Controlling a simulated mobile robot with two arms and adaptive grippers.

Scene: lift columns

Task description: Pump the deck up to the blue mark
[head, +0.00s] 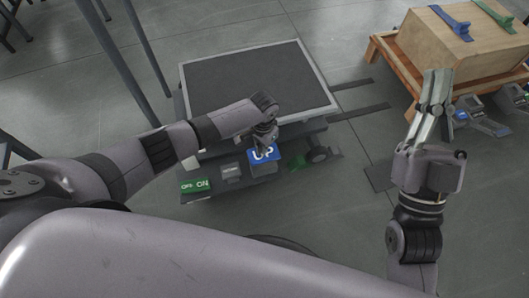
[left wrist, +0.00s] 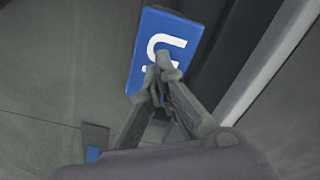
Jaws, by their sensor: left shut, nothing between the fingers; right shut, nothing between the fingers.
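The deck (head: 250,85) is a dark flat platform with a pale frame, on a low dark base. A blue pedal marked UP (head: 263,157) sits at the base's near side; it also shows in the left wrist view (left wrist: 160,35). My right gripper (head: 437,82) is shut and empty, raised right of the deck. I cannot make out a blue mark beside the deck.
A wooden box (head: 465,45) with blue and green pieces on top stands on an orange-brown frame at the right.

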